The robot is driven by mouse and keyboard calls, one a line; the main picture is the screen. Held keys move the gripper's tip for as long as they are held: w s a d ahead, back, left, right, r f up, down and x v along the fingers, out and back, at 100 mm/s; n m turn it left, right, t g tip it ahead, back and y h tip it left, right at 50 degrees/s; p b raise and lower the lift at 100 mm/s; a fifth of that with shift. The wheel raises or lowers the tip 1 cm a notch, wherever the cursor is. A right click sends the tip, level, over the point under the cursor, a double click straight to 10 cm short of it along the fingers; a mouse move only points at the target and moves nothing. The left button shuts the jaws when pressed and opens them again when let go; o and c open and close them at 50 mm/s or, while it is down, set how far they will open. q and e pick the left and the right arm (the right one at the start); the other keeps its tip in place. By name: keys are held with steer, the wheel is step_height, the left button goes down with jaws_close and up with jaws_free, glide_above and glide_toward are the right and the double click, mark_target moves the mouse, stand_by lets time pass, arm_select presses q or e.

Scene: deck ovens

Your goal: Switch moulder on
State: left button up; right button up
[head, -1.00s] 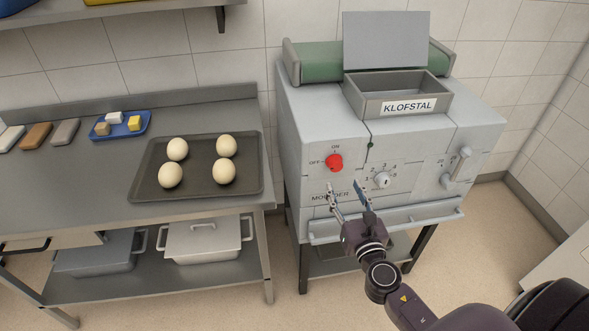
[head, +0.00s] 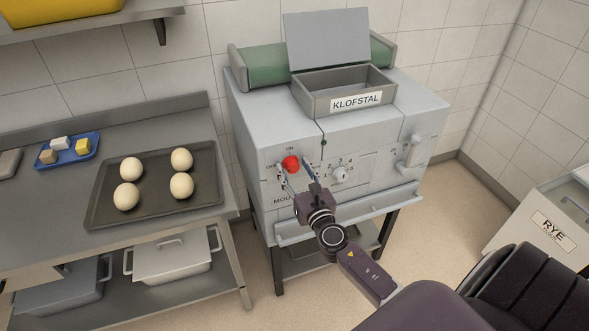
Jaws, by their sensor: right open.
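The moulder (head: 262,138) is a grey machine with a green belt on top and a "KLOFSTAL" label on its hopper. Its red rotary switch (head: 290,163) is on the upper left of the front panel, with ON marked above it and OFF to its left. The switch's exact pointing is hard to make out. My right gripper (head: 294,170) is open, its two fingers reaching up the panel to either side of the red switch. I cannot tell if the fingers touch it. My left gripper is not in view.
A white numbered dial (head: 340,174) sits right of the switch, and a lever (head: 413,150) farther right. A bar (head: 350,215) runs along the moulder's lower front. Left is a steel table with a dark tray (head: 100,208) of dough balls. A RYE bin (head: 540,222) stands at right.

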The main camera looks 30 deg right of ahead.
steer(key=shift+c, duration=0.3)
steer(key=c, duration=1.1)
steer(key=m+b, duration=0.1)
steer(key=m, duration=0.2)
steer(key=shift+f+m+b, duration=0.1)
steer(key=shift+m+b, duration=0.3)
steer(key=m+b, duration=0.1)
steer(key=m, duration=0.4)
steer(key=shift+d, duration=0.1)
steer(key=m+b, duration=0.1)
steer(key=m, duration=0.4)
steer(key=shift+f+m, duration=0.1)
steer(key=shift+m, duration=2.1)
